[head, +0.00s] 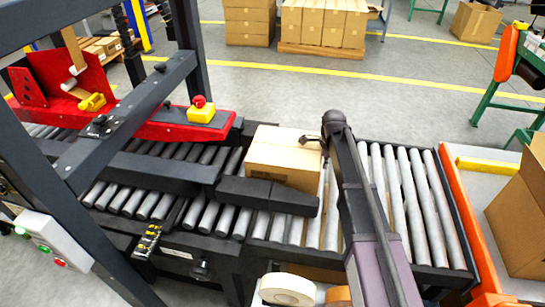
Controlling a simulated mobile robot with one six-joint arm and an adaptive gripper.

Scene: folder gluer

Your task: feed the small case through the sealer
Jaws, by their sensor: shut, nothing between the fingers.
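The small case (283,158), a closed tan carton, sits on the roller conveyor between the dark side guides, just right of the sealer's mouth. The sealer (165,122) is on the left, with a red head and a yellow-and-red stop button (201,109) on its right end. My gripper (312,143) is shut and empty at the right side of the case, close to its upper right edge. I cannot tell whether it touches the case. My arm hides part of the rollers and the area right of the case.
Bare infeed rollers (412,205) lie right of my arm. A side guide (268,195) runs along the near side of the case. Tape rolls (287,290) are at the bottom edge. An orange-edged table with an open box (520,215) stands at the right. Dark frame posts stand at the left.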

